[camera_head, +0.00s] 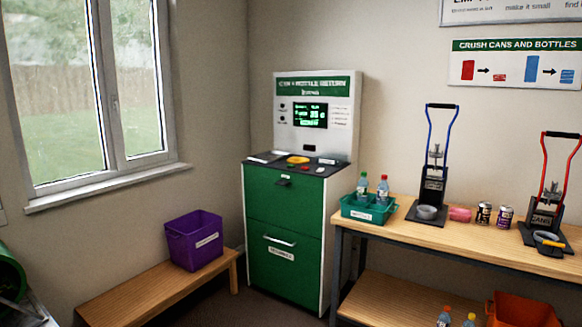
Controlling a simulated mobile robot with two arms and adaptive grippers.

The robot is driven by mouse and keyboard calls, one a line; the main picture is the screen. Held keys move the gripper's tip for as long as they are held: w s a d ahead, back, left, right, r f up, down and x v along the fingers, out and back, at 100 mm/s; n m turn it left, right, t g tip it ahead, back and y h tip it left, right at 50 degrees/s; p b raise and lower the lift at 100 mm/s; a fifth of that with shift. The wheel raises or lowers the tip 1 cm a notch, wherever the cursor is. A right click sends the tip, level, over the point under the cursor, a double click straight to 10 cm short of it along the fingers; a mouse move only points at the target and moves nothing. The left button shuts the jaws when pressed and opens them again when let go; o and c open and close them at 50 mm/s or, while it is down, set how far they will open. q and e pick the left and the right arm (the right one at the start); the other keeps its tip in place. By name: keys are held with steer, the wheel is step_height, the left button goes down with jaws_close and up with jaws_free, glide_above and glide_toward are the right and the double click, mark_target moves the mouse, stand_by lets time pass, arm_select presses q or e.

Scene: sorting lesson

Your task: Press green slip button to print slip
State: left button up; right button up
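The green and white can and bottle return machine (284,227) stands against the wall in the middle of the head view. Its small dark screen (310,115) is lit with green text. On the dark sloping console (322,170) below are a yellow oval piece (298,160) and a few tiny coloured spots, some red. They are too small for me to tell which is the green slip button. Neither of my grippers is in view.
A purple bin (194,240) sits on a low wooden bench (150,290) at left. At right, a wooden table (400,229) holds a teal crate (352,208) with bottles, a blue-handled crusher (432,185), cans and a red-handled crusher (546,215). An orange bin (520,310) stands below.

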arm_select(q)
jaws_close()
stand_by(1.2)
